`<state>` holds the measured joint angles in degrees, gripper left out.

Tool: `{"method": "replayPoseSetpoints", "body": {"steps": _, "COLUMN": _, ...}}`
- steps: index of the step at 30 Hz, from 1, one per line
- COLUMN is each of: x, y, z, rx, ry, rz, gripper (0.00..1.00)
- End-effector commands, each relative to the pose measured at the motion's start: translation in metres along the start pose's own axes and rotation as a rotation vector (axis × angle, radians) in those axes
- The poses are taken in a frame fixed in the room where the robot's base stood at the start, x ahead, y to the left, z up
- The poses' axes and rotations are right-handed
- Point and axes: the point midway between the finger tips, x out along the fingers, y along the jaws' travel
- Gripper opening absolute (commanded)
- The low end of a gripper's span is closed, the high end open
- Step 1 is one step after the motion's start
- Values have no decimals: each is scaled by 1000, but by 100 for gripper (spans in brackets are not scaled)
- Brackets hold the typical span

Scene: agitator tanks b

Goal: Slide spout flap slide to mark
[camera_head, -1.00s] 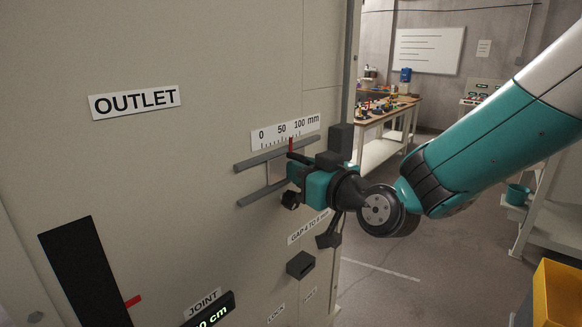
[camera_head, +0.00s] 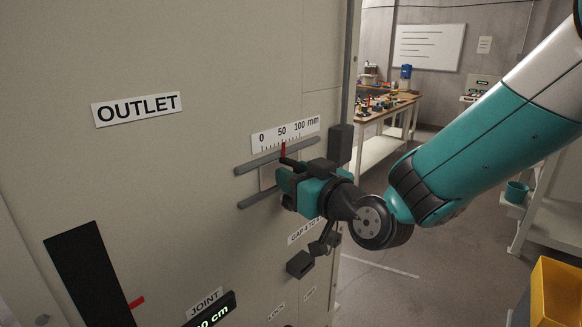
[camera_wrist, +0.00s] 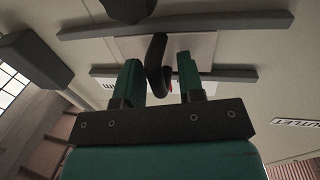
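The flap slide's pale plate (camera_head: 268,177) sits between two dark horizontal rails under the mm scale (camera_head: 286,134). Its red pointer (camera_head: 283,149) stands at about the 50 label. The slide's dark curved handle (camera_wrist: 157,62) shows in the wrist view, with the plate (camera_wrist: 196,45) behind it. My gripper (camera_head: 284,173) is at the handle and hides part of the plate. In the wrist view, my gripper (camera_wrist: 159,78) has its fingers apart, one on each side of the handle. The handle is close to the left finger, perhaps touching, with a gap to the right finger.
A black box (camera_head: 300,265) juts from the panel below the gripper. The JOINT display (camera_head: 211,312) and a dark strip (camera_head: 88,275) with a red tab (camera_head: 137,302) are lower left. Open floor lies right of the panel edge; a yellow bin (camera_head: 556,292) stands lower right.

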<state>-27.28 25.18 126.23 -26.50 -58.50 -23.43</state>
Motion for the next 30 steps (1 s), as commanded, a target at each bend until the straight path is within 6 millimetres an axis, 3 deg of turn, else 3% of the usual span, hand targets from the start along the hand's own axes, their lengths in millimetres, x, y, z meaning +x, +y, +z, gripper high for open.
{"method": "replayPoseSetpoints", "body": {"steps": 1, "x": 0, "y": 0, "z": 0, "rx": 0, "ry": 0, "rz": 0, "gripper": 47}}
{"method": "replayPoseSetpoints", "body": {"steps": 3, "x": 0, "y": 0, "z": 0, "rx": 0, "ry": 1, "rz": 0, "gripper": 62}}
{"method": "replayPoseSetpoints", "body": {"steps": 14, "x": -4, "y": 1, "z": 1, "rx": 0, "ry": 3, "rz": 1, "gripper": 62}}
{"method": "replayPoseSetpoints", "body": {"steps": 30, "x": -49, "y": 1, "z": 2, "rx": 0, "ry": 3, "rz": 1, "gripper": 62}}
